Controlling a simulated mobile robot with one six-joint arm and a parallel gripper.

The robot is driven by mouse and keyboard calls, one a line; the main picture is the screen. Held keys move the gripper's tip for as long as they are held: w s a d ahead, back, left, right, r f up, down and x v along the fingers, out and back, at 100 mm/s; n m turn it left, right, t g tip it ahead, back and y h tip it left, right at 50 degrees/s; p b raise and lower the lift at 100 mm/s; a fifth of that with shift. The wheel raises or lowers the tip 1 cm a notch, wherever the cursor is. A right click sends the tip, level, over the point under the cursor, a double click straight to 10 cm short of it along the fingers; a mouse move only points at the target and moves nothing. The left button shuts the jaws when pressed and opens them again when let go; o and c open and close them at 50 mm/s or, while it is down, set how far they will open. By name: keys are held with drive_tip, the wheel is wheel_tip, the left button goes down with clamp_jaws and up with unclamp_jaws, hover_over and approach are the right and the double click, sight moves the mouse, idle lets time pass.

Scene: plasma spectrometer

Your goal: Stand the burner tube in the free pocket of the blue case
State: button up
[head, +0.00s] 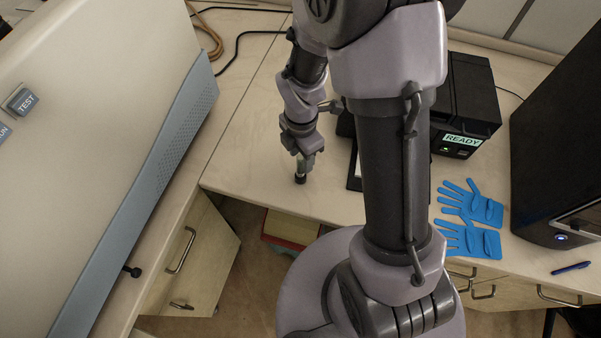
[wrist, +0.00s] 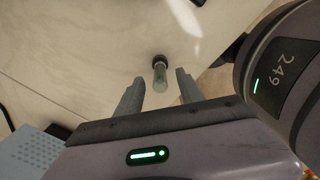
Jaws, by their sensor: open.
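The burner tube (wrist: 160,77) is a clear glass tube with a dark end piece. In the wrist view it lies between the two fingers of my gripper (wrist: 160,80), with visible gaps on both sides. My gripper is open and points down at the bench. In the head view my gripper (head: 304,163) is low over the bench near its front edge, and the tube's dark end (head: 300,179) shows just below it at the bench top. The rest of the tube is hidden there by the fingers. I cannot make out the blue case in either view.
A large grey instrument (head: 120,110) stands at the left. A black device with a READY display (head: 462,140) stands behind my arm. Blue gloves (head: 468,240), a pen (head: 570,268) and a black computer tower (head: 560,150) are at the right. The bench around my gripper is mostly clear.

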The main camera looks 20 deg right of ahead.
sight(301, 168)
wheel_tip(301, 168, down, 6)
drive_tip(key=shift+a+b, duration=0.1)
drive_tip(key=shift+b, duration=0.85)
drive_tip(key=shift+r, duration=0.1)
clamp_jaws()
